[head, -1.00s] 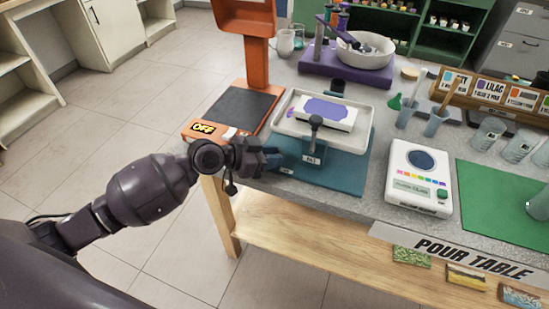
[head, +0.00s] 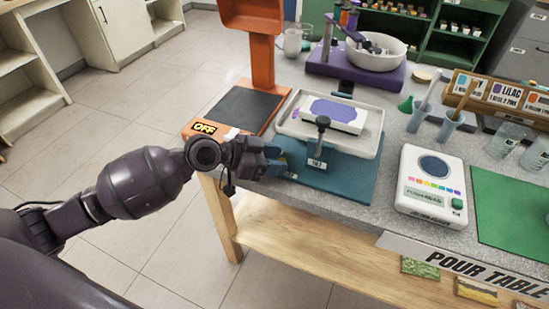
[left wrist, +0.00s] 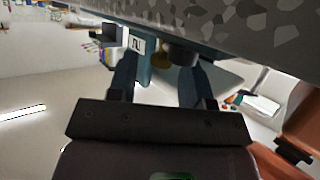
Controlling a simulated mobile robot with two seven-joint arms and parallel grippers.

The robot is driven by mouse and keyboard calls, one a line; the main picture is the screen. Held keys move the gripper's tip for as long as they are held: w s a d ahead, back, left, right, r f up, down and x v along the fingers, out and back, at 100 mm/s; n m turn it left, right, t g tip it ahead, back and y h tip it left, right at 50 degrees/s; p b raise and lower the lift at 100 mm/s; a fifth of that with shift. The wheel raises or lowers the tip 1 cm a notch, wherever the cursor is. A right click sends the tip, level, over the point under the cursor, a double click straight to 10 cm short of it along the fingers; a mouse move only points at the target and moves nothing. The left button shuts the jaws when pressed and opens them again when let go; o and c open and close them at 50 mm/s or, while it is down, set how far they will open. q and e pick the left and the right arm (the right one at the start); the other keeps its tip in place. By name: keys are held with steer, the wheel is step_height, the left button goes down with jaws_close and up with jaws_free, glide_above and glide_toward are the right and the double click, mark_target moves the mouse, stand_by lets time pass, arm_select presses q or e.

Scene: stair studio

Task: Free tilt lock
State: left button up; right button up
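The tilt tray stand has a teal base (head: 345,178), a cream tray (head: 283,126) and a small upright lever with a black knob (head: 323,122). A white label (head: 315,164) sits on the teal block at the lever's foot; its lettering is too small to read surely. My left gripper (head: 279,162) is at the base's left front, short of the labelled block. In the left wrist view my left gripper (left wrist: 160,78) has its fingers apart. A brass-coloured knob (left wrist: 161,59) and a dark cylinder show beyond the gap, with nothing clearly held. My right gripper is out of view.
A white block with a purple top (head: 335,109) lies in the tray. An orange stand (head: 240,106) with an OFF display is behind my left gripper. A white scale (head: 432,180) and green mat (head: 512,218) are to the right. The table's front edge runs close below the gripper.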

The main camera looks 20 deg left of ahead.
arm_select(q)
steer(key=shift+f, duration=0.1)
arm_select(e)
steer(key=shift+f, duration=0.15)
arm_select(q)
steer(key=shift+s+a, duration=0.15)
steer(key=shift+a, duration=0.1)
steer(key=v, duration=1)
steer(key=shift+r, duration=0.25)
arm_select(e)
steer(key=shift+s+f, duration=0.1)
